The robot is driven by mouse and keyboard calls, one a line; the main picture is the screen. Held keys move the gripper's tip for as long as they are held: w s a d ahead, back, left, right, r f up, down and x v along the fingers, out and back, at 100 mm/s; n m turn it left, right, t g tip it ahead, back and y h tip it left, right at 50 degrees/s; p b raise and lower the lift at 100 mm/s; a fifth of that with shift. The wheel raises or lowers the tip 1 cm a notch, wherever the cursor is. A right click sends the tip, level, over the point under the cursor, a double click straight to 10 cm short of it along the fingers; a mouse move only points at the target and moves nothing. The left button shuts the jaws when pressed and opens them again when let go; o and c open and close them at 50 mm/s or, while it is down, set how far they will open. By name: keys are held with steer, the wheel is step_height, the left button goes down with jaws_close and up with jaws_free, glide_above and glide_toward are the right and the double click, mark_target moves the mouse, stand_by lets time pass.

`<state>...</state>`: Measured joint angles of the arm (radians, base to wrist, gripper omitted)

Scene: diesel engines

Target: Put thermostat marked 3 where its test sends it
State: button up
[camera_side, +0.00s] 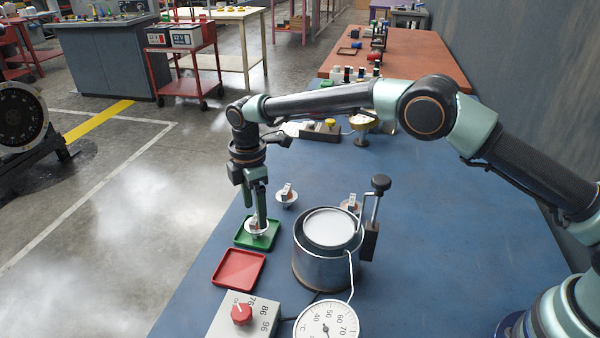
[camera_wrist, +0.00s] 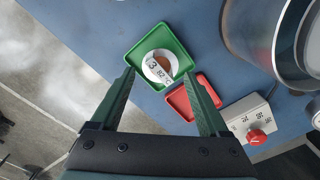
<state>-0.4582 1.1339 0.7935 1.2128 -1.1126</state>
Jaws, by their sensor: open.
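In the side view the thermostat (camera_side: 256,228) sits in the green tray (camera_side: 240,240), directly below my gripper (camera_side: 255,212). My gripper also shows in the wrist view (camera_wrist: 160,85), its fingers spread wide and empty, with the thermostat beyond the tips. The red tray (camera_side: 238,268) is empty in the side view and lies in front of the green one. A metal pot (camera_side: 325,270) with a pale surface inside stands to the right.
Two other thermostats, one behind the green tray (camera_side: 286,196) and one by the pot (camera_side: 350,205), stand on the blue bench (camera_side: 420,250). A post with a black knob (camera_side: 381,183) rises beside the pot. A dial gauge (camera_side: 327,322) and red-knobbed control box (camera_side: 241,315) are in front.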

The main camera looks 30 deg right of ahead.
steer(key=s+d+r+m+t, duration=0.15)
steer(key=d+r, duration=0.25)
steer(key=r, duration=0.5)
steer(key=d+r+m, duration=0.3)
steer(key=r, duration=0.5)
steer(key=s+d+r+m+t, duration=0.2)
steer(key=s+d+r+m, duration=0.35)
steer(key=d, duration=0.35)
steer(key=s+d+f+m+t, duration=0.1)
steer(key=s+d+m, duration=0.3)
steer(key=s, duration=0.4)
steer(key=s+d+f+m+t, duration=0.1)
steer(key=s+d+m, duration=0.3)
steer(key=s, duration=0.4)
steer(key=shift+d+f, duration=0.5)
steer(key=shift+d, duration=0.25)
